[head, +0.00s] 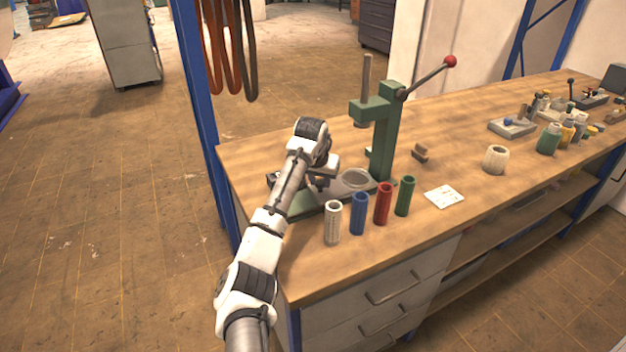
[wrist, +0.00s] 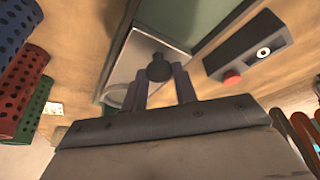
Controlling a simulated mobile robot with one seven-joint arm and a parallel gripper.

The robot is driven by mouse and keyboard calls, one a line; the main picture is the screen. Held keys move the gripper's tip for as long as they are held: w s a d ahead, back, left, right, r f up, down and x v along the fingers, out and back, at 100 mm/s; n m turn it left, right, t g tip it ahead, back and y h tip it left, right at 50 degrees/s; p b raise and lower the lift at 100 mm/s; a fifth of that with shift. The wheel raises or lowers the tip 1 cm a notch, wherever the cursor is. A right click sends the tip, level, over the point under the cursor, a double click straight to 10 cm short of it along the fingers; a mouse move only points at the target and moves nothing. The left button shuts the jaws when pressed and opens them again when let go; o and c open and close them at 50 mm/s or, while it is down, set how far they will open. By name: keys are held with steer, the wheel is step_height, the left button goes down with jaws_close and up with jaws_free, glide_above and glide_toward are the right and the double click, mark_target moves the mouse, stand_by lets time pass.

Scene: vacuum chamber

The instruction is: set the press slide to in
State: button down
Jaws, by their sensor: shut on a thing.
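The green arbor press (head: 387,140) stands on the bench, its red-knobbed lever raised to the right. Its pale metal slide (head: 357,182) lies low at the base, with a round seat showing to the right of my gripper (head: 318,182). In the wrist view the slide (wrist: 128,68) is a grey plate with a dark round knob (wrist: 160,67). My gripper's two fingers (wrist: 161,78) stand on either side of this knob, shut on it. In the head view my wrist hides the knob and part of the base.
White, blue (head: 358,213), red and green tubes stand in front of the press. A dark box with a red button (wrist: 232,77) sits close to my fingers. A white card (head: 444,196) and a pale cup (head: 495,158) lie further right.

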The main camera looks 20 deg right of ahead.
steer(key=shift+d+r, duration=0.2)
steer(key=shift+r, duration=0.05)
steer(key=c, duration=1.1)
jaws_free()
steer(key=shift+d+f, duration=0.15)
steer(key=shift+s+a+r, duration=0.1)
steer(key=shift+a+r, duration=0.15)
steer(key=shift+r, duration=0.15)
steer(key=b+v, duration=0.3)
steer(key=v, duration=1)
steer(key=shift+s+b, duration=0.1)
steer(key=shift+b, duration=0.2)
steer(key=shift+f, duration=0.1)
